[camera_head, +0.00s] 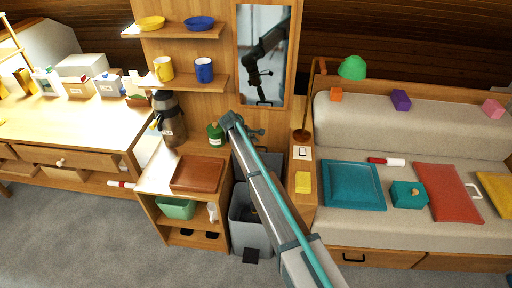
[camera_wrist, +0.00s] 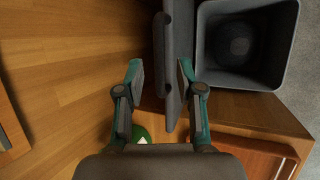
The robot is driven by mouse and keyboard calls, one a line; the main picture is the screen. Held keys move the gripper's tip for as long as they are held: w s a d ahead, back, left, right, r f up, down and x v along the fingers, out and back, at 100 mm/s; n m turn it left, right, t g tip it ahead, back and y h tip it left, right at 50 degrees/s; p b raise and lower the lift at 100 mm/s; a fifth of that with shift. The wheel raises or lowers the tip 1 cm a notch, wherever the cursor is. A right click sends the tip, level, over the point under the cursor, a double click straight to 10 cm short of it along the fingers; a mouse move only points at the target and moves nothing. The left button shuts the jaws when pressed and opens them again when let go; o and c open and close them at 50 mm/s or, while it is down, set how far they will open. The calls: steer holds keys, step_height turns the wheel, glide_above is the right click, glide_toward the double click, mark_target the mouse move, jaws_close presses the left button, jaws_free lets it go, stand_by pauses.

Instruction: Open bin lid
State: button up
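The grey bin (camera_head: 248,232) stands on the floor right of the small cabinet, partly hidden behind my arm. In the wrist view the bin (camera_wrist: 288,50) is at the upper right, its mouth uncovered and its dark inside showing. A dark grey panel, apparently the bin lid (camera_wrist: 172,60), stands up beside the mouth, seen nearly edge-on. My gripper (camera_wrist: 160,78) is open, with the panel's edge between its fingers. The panel is close to the right finger; I cannot tell whether they touch. A gap shows at the left finger. In the head view my arm hides most of the lid area.
A cabinet with a brown tray (camera_head: 198,174), a green bottle (camera_head: 215,134) and a dark jug (camera_head: 170,122) stands left of the bin. A narrow side unit with a yellow block (camera_head: 303,182) is on the right. A wooden wall with a mirror (camera_head: 263,55) rises behind.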

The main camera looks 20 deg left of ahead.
steer(key=v, duration=0.8)
steer(key=shift+r, duration=0.15)
steer(key=shift+s, duration=0.1)
